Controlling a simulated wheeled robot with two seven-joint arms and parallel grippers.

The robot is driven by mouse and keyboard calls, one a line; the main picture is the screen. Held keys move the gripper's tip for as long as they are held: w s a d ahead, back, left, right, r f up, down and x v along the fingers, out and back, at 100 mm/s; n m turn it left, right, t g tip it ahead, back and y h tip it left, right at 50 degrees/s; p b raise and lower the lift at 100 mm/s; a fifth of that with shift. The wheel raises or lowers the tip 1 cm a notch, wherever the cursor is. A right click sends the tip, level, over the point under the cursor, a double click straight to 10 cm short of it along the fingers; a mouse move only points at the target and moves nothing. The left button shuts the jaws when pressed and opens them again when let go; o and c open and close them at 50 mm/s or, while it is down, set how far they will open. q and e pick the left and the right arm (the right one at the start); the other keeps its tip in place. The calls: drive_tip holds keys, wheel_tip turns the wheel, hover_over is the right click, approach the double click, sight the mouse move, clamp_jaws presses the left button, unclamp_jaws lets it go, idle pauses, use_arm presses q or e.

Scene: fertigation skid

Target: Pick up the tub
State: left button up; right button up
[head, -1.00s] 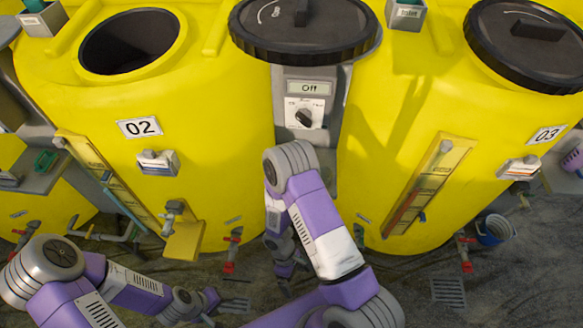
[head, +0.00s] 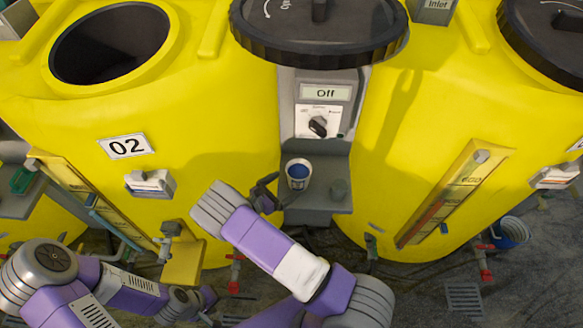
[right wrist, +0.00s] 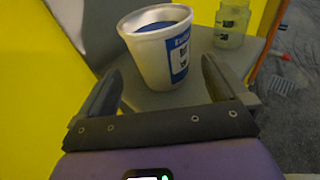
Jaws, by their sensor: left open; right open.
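The tub (head: 299,174), white with a blue label and blue inside, stands upright on a grey shelf (head: 318,206) between two yellow tanks. In the right wrist view the tub (right wrist: 160,62) sits just beyond and between the spread fingers of my right gripper (right wrist: 161,82), which is open and empty. In the head view my right gripper (head: 266,192) is left of the tub, partly hidden by my arm. My left gripper (head: 207,299) is low at the left, small in view, open and away from the tub.
A small translucent jar (right wrist: 232,22) stands on the shelf right of the tub; the head view shows it too (head: 340,189). A control box (head: 318,120) reading "Off" and a black lid (head: 318,30) are above the shelf. Yellow tanks (head: 90,190) flank it closely.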

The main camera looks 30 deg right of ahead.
sight(290, 183)
drive_tip(key=shift+x, duration=0.95)
drive_tip(key=shift+d+f+b, duration=0.25)
drive_tip(key=shift+d+b, duration=0.05)
drive_tip(key=shift+d, duration=0.4)
drive_tip(key=x, duration=0.2)
drive_tip(key=b+x, duration=0.1)
drive_tip(key=x, duration=0.1)
drive_tip(key=shift+f, duration=0.25)
drive_tip(key=shift+w+r, duration=0.1)
drive_tip(key=c, duration=1.1)
